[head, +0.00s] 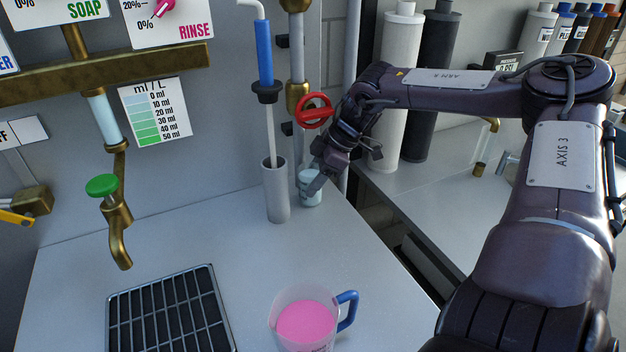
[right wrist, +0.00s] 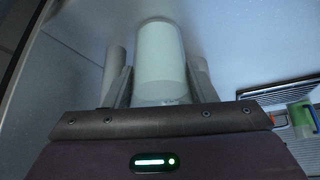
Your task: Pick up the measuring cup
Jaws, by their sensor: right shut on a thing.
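A small pale blue cup (head: 311,190) stands at the back of the white counter, beside a tall grey tube holder. My right gripper (head: 318,182) reaches down to it from behind and is shut on it. In the right wrist view the pale cylindrical cup (right wrist: 160,62) sits between the two grey fingers, upright as far as I can tell. A larger clear measuring jug (head: 304,322) with a blue handle and pink liquid stands at the counter's front, well apart from the gripper. My left gripper is not in view.
The grey tube holder (head: 275,190) with a blue-handled rod stands left of the cup. A red valve wheel (head: 313,111) is just above my right gripper. A brass tap (head: 118,225) hangs over a dark drain grate (head: 170,315). The counter's middle is clear.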

